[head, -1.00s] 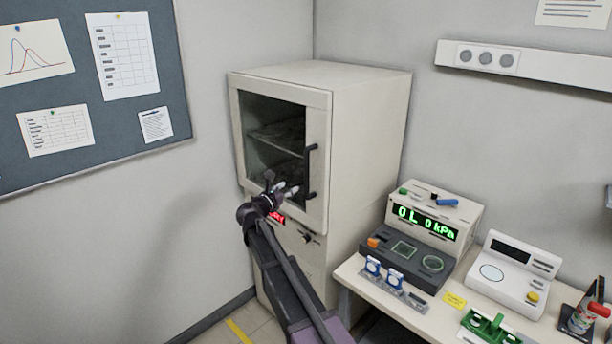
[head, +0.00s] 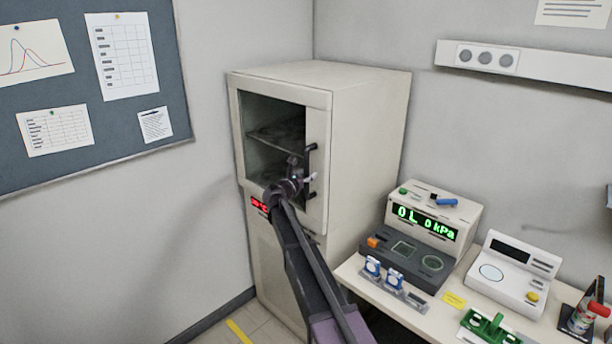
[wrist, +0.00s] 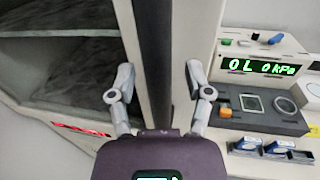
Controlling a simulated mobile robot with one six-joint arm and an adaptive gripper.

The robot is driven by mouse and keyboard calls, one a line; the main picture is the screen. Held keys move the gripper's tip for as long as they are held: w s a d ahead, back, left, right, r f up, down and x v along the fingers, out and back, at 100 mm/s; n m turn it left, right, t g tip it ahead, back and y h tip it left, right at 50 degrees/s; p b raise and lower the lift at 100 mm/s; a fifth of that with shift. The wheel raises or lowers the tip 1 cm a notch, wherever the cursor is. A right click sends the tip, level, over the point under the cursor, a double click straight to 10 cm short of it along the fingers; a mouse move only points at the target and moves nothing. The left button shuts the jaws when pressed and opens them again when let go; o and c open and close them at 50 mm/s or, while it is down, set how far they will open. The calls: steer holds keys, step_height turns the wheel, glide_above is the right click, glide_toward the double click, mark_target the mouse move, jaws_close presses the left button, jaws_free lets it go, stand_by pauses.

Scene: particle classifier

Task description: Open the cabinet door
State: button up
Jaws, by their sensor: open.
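The cream cabinet (head: 365,130) stands in the corner. Its door (head: 318,130) has a dark glass pane and looks shut. The black vertical handle (head: 312,148) is at the door's right edge, partly covered by my gripper (head: 303,178). In the wrist view, the handle (wrist: 153,60) is a wide dark bar running between the two spread grey fingers of my gripper (wrist: 160,80). One finger is on each side, with visible gaps in the picture. My gripper is open and does not hold the handle. Whether the fingers reach around it in depth is unclear.
A red display (head: 259,203) sits below the door. A bench (head: 372,298) at the right carries a pressure device with a green readout (head: 425,222) and a white instrument (head: 510,275). A wall with a pinboard (head: 60,170) is at the left. Floor shows left of the cabinet.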

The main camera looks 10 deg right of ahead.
jaws_close()
steer(key=shift+a, duration=0.15)
steer(key=shift+s, duration=0.15)
